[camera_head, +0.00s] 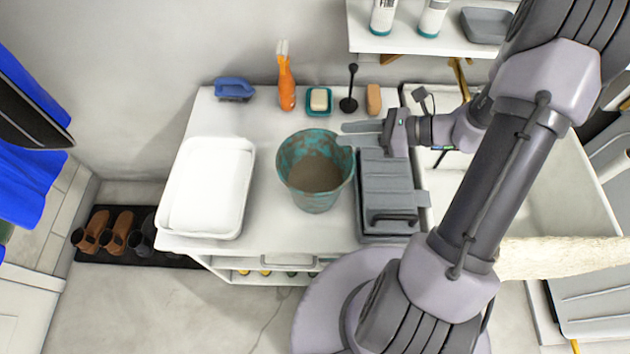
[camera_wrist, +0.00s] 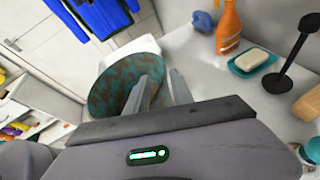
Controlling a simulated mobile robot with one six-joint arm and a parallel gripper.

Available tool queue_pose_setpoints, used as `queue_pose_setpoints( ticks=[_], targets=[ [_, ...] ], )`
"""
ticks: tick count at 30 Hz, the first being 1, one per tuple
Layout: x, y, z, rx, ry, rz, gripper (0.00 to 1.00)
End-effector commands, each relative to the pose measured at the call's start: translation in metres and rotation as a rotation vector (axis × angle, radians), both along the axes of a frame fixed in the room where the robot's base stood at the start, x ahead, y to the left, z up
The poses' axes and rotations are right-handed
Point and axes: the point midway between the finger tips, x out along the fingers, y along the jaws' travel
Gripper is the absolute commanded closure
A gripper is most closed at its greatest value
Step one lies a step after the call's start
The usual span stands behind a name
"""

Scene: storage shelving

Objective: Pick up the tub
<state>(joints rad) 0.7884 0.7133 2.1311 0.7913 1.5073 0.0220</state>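A teal, brown-stained round tub (camera_head: 313,205), like a bucket, stands upright on the white worktop; its inside looks brown. It also shows in the wrist view (camera_wrist: 112,85), ahead of my gripper. My gripper (camera_head: 345,133) is at the tub's right far rim, pointing left. In the wrist view its two fingers (camera_wrist: 158,76) are apart, one in front of the tub's mouth and the other by its right edge. Whether either finger touches the rim cannot be told. A white rectangular basin (camera_head: 207,188) lies left of the teal tub.
A grey toolbox-like case (camera_head: 387,200) sits close to the tub's right. Behind stand an orange spray bottle (camera_head: 286,85), a soap dish (camera_head: 319,103), a black plunger-like tool (camera_head: 350,92) and a blue brush (camera_head: 234,88). A white sink (camera_head: 490,180) is at right. A shelf (camera_head: 400,42) hangs above.

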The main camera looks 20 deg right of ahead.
Motion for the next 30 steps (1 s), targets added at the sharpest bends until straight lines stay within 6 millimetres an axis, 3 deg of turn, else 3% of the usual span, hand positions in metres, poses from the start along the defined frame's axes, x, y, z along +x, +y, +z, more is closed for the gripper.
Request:
queue_pose_setpoints(
  ticks=[9,17,21,22,30],
  targets=[
    [0.024,0.041,-0.023,-0.001,0.0,0.002,0.72],
    [0.028,0.046,-0.022,-0.001,0.0,0.001,0.72],
    [0.027,0.046,-0.022,-0.001,0.0,0.001,0.98],
    [0.027,0.046,-0.022,-0.001,0.0,0.001,1.0],
    [0.027,0.046,-0.022,-0.001,0.0,0.001,1.0]
  ],
)
